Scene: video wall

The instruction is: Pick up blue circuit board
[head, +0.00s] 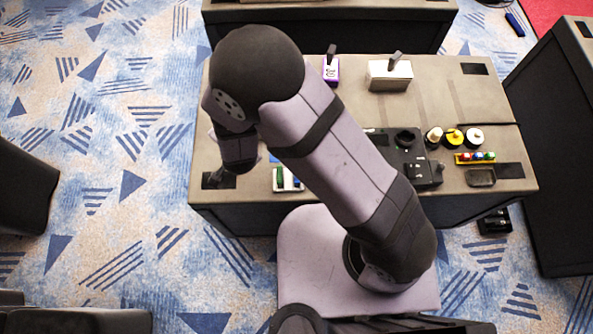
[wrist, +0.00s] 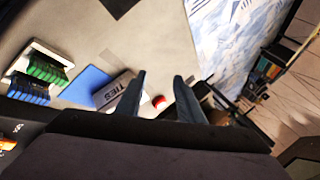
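A flat blue piece, which looks like the blue circuit board (wrist: 82,86), lies on the table in the wrist view. A grey block marked "TIES" (wrist: 114,91) sits against or partly over its right side; I cannot tell which. In the head view only a sliver of blue (head: 273,158) shows beside my arm. My gripper (wrist: 159,76) is open, its two fingers apart, with nothing held between them. The board is left of the fingers in the wrist view, apart from them. In the head view my wrist hangs over the table's left edge, and the fingers are mostly hidden.
A white tray (head: 288,187) with green and blue parts is near the table's front. A small red thing (wrist: 158,101) shows between the fingers. A black device (head: 408,155), several bottles and a purple-edged box (head: 331,70) stand elsewhere. The table's (head: 480,100) back right is mostly clear.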

